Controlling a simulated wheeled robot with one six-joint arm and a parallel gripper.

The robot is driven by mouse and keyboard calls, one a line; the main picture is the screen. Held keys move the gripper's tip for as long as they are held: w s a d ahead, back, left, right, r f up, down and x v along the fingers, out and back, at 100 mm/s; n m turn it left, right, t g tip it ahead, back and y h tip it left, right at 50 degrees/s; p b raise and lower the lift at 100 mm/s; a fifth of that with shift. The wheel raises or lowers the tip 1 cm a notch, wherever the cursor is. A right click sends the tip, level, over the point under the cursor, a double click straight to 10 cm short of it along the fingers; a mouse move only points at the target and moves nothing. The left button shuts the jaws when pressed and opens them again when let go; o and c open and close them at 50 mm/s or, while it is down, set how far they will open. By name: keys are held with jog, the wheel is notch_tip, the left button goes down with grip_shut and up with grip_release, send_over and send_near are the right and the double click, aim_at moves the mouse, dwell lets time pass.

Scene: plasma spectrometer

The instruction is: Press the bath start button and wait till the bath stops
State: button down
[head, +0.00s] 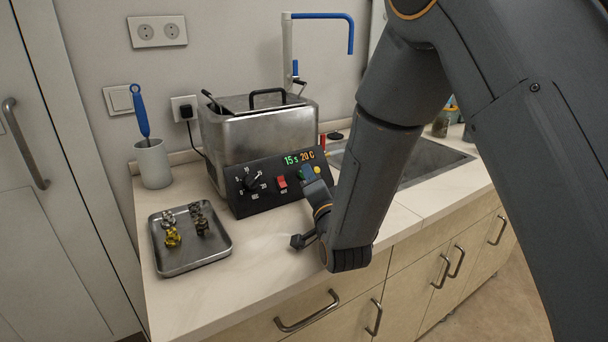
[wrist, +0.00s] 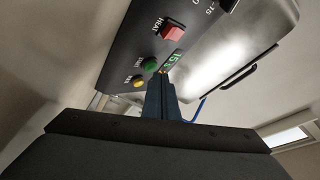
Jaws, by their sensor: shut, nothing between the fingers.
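The metal bath (head: 262,139) stands on the counter with a dark control panel (head: 243,205) on its front. Its display (head: 299,158) reads 15 s and 20 C. In the wrist view the green START button (wrist: 151,64) sits between the red HEAT switch (wrist: 172,33) and a yellow button (wrist: 138,82). My gripper (head: 308,174) is shut and empty, its tips close to the panel by the buttons. In the wrist view its fingertips (wrist: 160,76) are beside the green button and partly cover the display's end. I cannot tell whether they touch the panel.
A metal tray (head: 190,262) with several small metal parts lies left of the bath. A white cup (head: 153,165) with a blue-handled tool stands behind it. A sink (head: 420,160) with a blue-spouted tap is at the right. The counter front (head: 220,300) is clear.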

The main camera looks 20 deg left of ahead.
jog(key=shift+w+a+f, duration=0.1)
jog(key=shift+a+f, duration=0.05)
jog(key=shift+f, duration=0.4)
dwell(1.0)
jog(key=shift+s+d+f, duration=0.2)
jog(key=shift+s+f, duration=0.1)
jog(key=shift+s, duration=0.05)
jog(key=shift+d, duration=0.1)
dwell(0.3)
jog(key=shift+s+d+r+p, duration=0.3)
jog(key=shift+s+d+r, duration=0.1)
jog(key=shift+d+r, duration=0.25)
jog(key=shift+s+d+r+p, duration=0.35)
jog(key=shift+s+d+r, duration=0.1)
jog(key=shift+r, duration=0.25)
jog(key=shift+s+d+r+p, duration=0.35)
jog(key=shift+s+d+r, duration=0.05)
jog(key=shift+r, duration=0.25)
